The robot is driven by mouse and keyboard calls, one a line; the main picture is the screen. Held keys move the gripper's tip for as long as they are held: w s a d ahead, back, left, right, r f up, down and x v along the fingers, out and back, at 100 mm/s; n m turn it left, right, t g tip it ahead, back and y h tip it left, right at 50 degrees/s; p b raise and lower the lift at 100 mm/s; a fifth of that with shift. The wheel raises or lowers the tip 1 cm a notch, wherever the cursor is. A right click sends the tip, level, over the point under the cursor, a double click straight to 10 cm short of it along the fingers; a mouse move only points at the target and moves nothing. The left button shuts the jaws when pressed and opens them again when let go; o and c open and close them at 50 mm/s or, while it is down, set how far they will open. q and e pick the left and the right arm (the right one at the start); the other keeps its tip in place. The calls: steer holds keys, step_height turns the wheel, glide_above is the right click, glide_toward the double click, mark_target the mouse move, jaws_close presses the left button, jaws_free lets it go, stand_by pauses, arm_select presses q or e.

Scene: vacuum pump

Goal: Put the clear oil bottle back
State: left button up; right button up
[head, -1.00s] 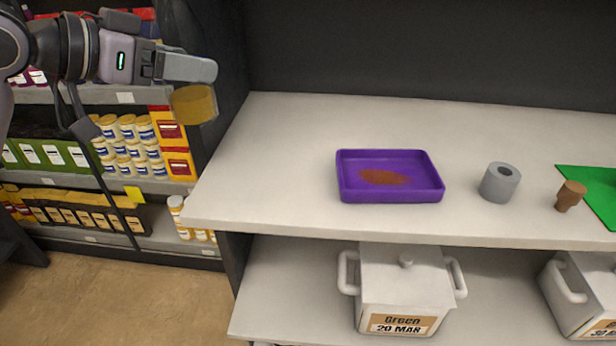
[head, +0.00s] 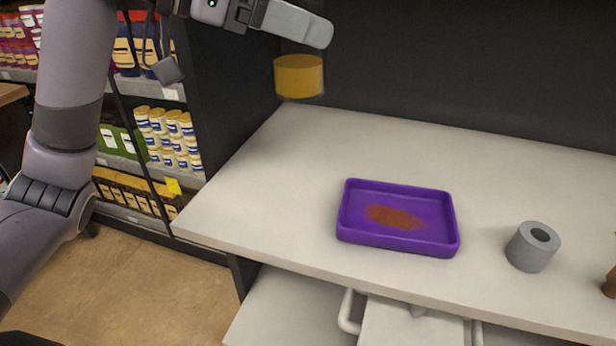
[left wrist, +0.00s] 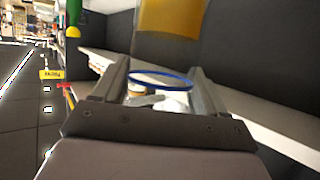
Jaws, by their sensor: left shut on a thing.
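The clear oil bottle (head: 299,77) shows amber oil in its lower part and hangs in the air above the back left of the shelf top. My left gripper (head: 308,27) is shut on its upper part. In the left wrist view the bottle's amber oil (left wrist: 168,18) shows at the top, and a blue ring (left wrist: 160,81) lies between the fingers of my left gripper (left wrist: 160,84). The bottle's upper part is mostly hidden by the fingers in the head view. My right gripper is not in view.
A purple tray (head: 350,232) with a reddish-brown patch stands on the white shelf top (head: 270,190). A grey hollow cylinder (head: 532,247) and part of a brown object (head: 609,284) stand to its right. Stocked shelves are at left. The shelf top's left part is clear.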

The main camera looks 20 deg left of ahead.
arm_select(q)
step_height(320, 180, down, 18)
steer(key=b, duration=0.2)
steer(key=shift+f+b, duration=0.25)
steer(key=shift+b, duration=0.15)
steer(key=shift+f, duration=0.4)
steer(key=o, duration=1.3)
steer(key=shift+f, duration=0.15)
